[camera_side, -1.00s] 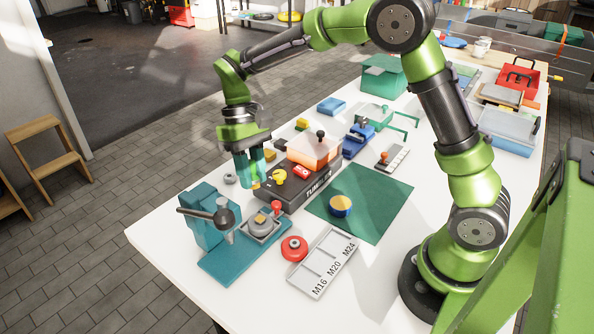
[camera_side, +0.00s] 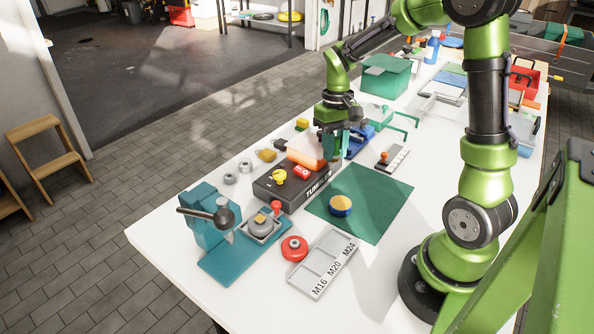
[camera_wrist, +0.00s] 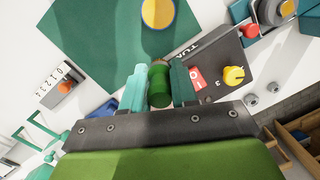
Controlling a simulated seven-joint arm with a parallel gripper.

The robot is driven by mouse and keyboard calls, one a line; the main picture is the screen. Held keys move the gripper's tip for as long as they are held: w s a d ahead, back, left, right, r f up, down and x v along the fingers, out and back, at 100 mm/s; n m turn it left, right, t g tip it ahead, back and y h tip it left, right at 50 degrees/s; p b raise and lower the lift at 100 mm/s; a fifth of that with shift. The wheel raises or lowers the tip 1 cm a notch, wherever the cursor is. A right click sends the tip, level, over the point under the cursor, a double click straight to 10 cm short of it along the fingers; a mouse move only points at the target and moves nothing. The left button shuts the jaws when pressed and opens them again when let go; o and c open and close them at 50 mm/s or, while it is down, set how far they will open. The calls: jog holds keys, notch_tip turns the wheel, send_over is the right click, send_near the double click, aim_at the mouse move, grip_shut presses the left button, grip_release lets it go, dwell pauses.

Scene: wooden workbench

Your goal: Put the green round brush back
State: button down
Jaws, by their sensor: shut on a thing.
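The green round brush (camera_wrist: 159,86) appears as a short green cylinder between the two teal fingers of my gripper (camera_wrist: 158,92) in the wrist view. My gripper is shut on it. In the side view my gripper (camera_side: 337,147) hangs over the back right end of the black tumbler box (camera_side: 270,185), beside its orange lid (camera_side: 306,150). The fingers hide most of the brush there. I cannot tell how far its lower end is above the box or table.
The green mat (camera_side: 375,195) carries a yellow and blue round piece (camera_side: 340,205). A blue device (camera_side: 357,140) stands close behind my gripper. A teal press (camera_side: 205,225), a red round piece (camera_side: 294,248) and a grey labelled tray (camera_side: 322,262) are in front.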

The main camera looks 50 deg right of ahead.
aim_at(347, 191)
jog(key=shift+t+h, duration=0.5)
jog(key=shift+h, duration=0.1)
jog(key=shift+s+d+f, duration=0.5)
jog(key=shift+d+f, duration=0.05)
jog(key=shift+f, duration=1.25)
jog(key=shift+s+d+f, duration=0.45)
jog(key=shift+d+f, duration=0.05)
jog(key=shift+f, duration=1.25)
jog(key=shift+s+d+f, duration=0.5)
jog(key=shift+d+f, duration=0.05)
jog(key=shift+f, duration=1.25)
jog(key=shift+f, duration=0.1)
jog(key=c, duration=0.9)
grip_release()
jog(key=shift+o, duration=0.2)
